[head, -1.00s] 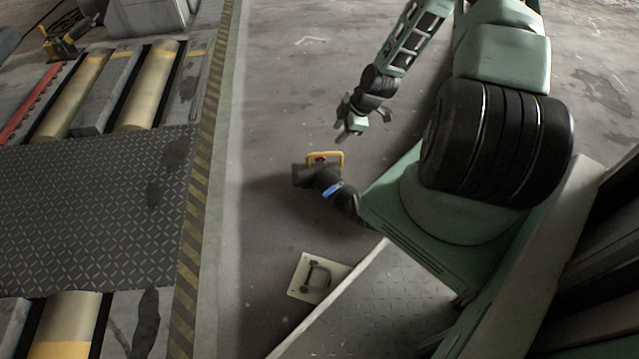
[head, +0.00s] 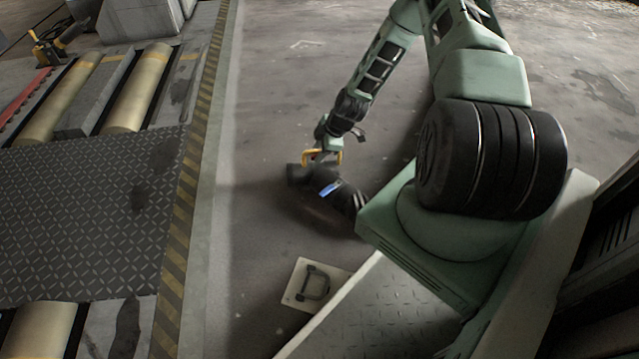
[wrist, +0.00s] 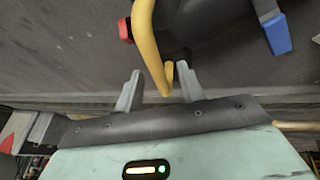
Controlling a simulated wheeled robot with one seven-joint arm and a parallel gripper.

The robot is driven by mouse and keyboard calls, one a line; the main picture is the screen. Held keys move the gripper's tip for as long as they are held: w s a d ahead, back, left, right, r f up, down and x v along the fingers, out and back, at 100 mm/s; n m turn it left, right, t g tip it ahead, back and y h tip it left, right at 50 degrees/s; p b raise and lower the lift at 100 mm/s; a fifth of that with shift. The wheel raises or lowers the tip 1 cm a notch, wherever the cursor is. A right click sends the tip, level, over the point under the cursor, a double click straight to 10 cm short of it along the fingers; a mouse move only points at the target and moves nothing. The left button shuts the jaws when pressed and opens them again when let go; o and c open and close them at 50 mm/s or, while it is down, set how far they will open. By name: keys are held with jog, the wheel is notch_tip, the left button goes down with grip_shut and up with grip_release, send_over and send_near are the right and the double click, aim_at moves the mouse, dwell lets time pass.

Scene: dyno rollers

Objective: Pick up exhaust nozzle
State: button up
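The exhaust nozzle (head: 345,194) is a black bent tube on the floor with a blue clip and a yellow handle (head: 307,155). My gripper (head: 326,150) is low over it, at the handle, and covers part of it in the head view. In the wrist view, my gripper (wrist: 158,82) has its two grey fingers apart, with the yellow handle (wrist: 147,45) reaching between them. The handle is nearer the right finger; I cannot tell if they touch. The nozzle's dark body and its blue clip (wrist: 276,33) show beyond.
A pale plate with a dark handle (head: 304,294) lies on the floor nearer me. A yellow-and-black striped edge (head: 187,215) borders the rollers (head: 138,88) and diamond-pattern plate (head: 90,210) at left. The floor behind the nozzle is clear.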

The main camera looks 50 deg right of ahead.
jog(key=shift+w+a+f, duration=0.1)
jog(key=shift+w+f, duration=0.15)
jog(key=shift+f, duration=0.25)
grip_shut()
jog(key=shift+r, duration=0.1)
dwell(1.0)
